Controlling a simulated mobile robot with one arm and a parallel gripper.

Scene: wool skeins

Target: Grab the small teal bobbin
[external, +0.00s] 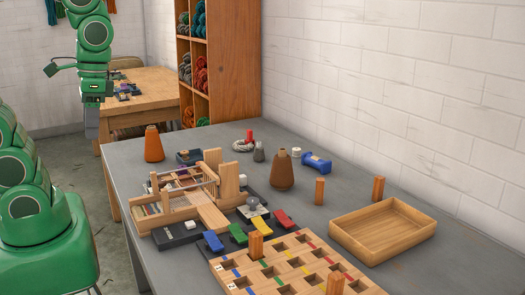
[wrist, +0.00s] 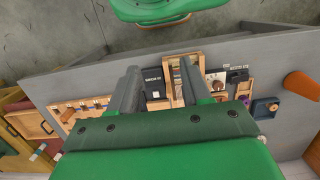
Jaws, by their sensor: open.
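I cannot make out a small teal bobbin for certain in either view. A dark blue square holder (wrist: 265,108) with a small round piece on it lies right of the loom in the wrist view; its piece is too small to identify. A larger blue spool (external: 316,162) lies on its side at the back of the grey table in the external view. My gripper (external: 91,135) hangs high at the left, left of the table's far end. In the wrist view my gripper (wrist: 158,68) has its two grey fingers apart with nothing held between them.
A small wooden loom (external: 180,200) stands on the grey table (external: 330,182). Brown cone (external: 281,170) and orange cone (external: 154,145) stand upright. A slotted wooden board (external: 290,262) and an empty wooden tray (external: 382,232) are nearer. Red, green and yellow pieces lie between.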

